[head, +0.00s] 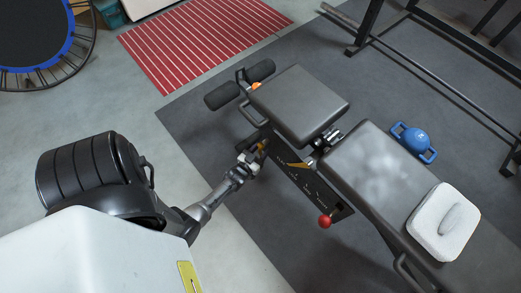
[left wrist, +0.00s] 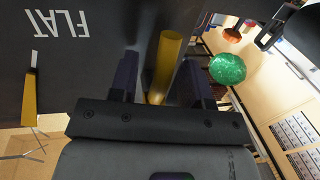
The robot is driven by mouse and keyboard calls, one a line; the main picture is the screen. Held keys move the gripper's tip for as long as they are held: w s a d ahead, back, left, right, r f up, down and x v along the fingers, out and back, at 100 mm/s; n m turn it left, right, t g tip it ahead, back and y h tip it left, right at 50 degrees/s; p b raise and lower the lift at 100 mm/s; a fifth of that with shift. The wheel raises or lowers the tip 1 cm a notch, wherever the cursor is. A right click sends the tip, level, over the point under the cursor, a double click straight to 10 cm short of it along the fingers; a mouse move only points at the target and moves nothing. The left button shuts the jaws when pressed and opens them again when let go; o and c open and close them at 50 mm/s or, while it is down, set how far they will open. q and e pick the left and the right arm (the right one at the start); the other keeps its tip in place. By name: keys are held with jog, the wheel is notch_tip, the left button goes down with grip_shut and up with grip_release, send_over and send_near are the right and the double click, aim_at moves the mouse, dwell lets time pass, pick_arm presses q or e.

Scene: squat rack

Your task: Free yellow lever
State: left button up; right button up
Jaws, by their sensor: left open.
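The yellow lever (head: 262,146) is at the side of the black adjustable bench (head: 305,105), under the seat pad, beside the hand of my left arm. In the left wrist view the yellow lever (left wrist: 165,62) stands between the two dark fingers of my left gripper (left wrist: 157,78). The fingers are open, with a gap visible on at least one side of the lever; contact cannot be told. In the head view my left gripper (head: 254,157) partly hides the lever. My right gripper is not in view.
A second yellow piece (head: 299,165) points along the bench's slotted side plate, near a red knob (head: 325,221). The plate reads FLAT (left wrist: 57,22) in the left wrist view.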

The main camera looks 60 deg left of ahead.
pick_arm(q)
jog(key=shift+c, duration=0.2)
grip_shut()
dwell(0.3)
